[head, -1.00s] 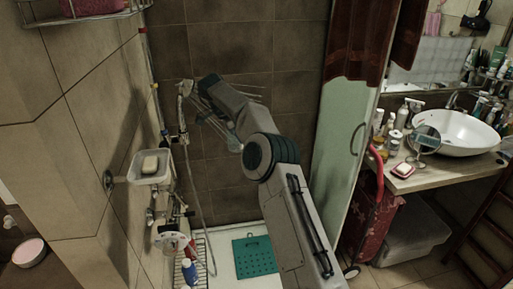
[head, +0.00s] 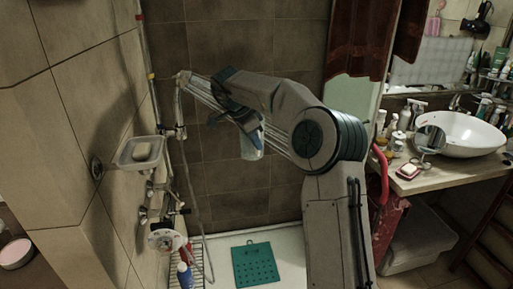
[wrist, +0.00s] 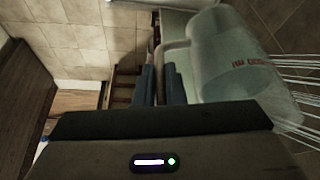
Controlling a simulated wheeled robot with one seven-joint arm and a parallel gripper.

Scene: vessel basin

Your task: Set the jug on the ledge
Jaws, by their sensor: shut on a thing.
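The jug (head: 250,146) is pale and translucent, and hangs from my gripper (head: 244,118) in front of the brown tiled shower wall. In the wrist view the jug (wrist: 232,62) fills the upper right, with red print on its side. The blue fingers of my gripper (wrist: 160,82) are shut at its handle (wrist: 172,52); the grip point itself is partly hidden. I cannot tell which surface is the ledge; a counter (head: 425,180) with a white basin stands at the right.
A soap dish (head: 139,153) and shower fittings are on the left wall. Bottles, a round mirror (head: 430,139) and a soap crowd the counter. A green mat (head: 255,263) lies on the shower floor.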

